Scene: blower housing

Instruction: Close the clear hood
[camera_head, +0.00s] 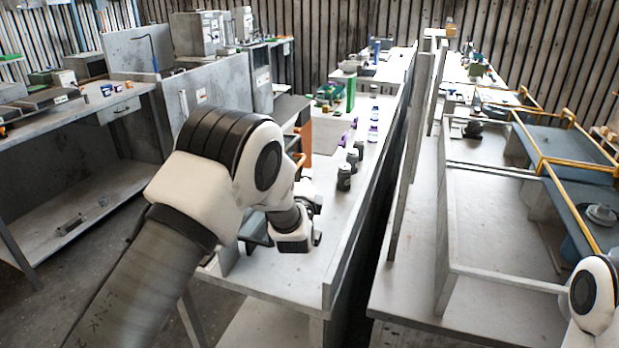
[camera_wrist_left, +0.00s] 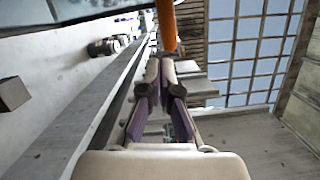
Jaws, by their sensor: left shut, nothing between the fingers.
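My left gripper (camera_wrist_left: 162,75) is shut and empty in the left wrist view, its two fingers together. Just beyond the fingertips is an orange bar (camera_wrist_left: 166,25); I cannot tell whether they touch it. In the head view, an upright orange piece (camera_head: 305,132) shows behind my left arm, beside a grey panel on the middle bench. A pale, framed glassy panel (camera_wrist_left: 85,8) crosses the top left of the wrist view. It may be part of the clear hood, but my arm hides much of that area in the head view. My right gripper is out of view.
Dark jars (camera_head: 344,177) and purple-capped bottles (camera_head: 373,132) stand on the middle white bench (camera_head: 335,225) beyond my left wrist. A narrow gap separates this bench from the right bench, which holds upright panels and yellow rails (camera_head: 541,150).

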